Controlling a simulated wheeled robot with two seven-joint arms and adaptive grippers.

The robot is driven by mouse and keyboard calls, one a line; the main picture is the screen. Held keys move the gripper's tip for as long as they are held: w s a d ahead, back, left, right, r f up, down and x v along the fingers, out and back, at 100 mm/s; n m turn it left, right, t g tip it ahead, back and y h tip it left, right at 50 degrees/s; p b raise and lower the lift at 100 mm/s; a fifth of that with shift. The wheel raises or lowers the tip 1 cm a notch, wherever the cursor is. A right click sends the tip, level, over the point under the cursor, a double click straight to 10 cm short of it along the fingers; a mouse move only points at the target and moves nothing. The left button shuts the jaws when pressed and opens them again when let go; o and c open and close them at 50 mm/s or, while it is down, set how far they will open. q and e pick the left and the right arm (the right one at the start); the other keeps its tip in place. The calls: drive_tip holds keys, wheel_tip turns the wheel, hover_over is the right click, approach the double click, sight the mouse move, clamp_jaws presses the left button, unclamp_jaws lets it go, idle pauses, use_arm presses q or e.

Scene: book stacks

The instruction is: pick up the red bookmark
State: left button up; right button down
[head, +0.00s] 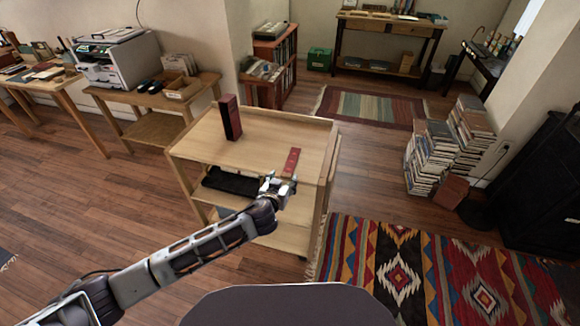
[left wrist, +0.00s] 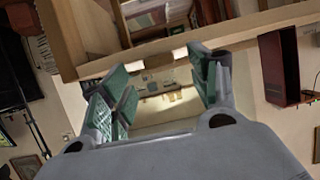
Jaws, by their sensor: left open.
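The red bookmark (head: 291,162) is a flat red strip on the top of the wooden cart (head: 265,137), near its front right edge, in the head view. I cannot make it out in the left wrist view. My left gripper (head: 277,183) is at the cart's front edge, just in front of the bookmark's near end; I cannot tell whether they touch. In the left wrist view its two green-padded fingers (left wrist: 157,80) stand wide apart with nothing visible between them. My right gripper is not in view.
A dark red book (head: 230,118) stands upright on the cart top, left of the bookmark. A black item (head: 231,183) lies on the shelf below. Book stacks (head: 435,155) stand on the floor at right. A patterned rug (head: 430,270) lies at front right.

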sight(286, 175)
use_arm(q)
drive_tip(key=shift+x, duration=1.45)
drive_tip(key=shift+w+a+r, duration=0.1)
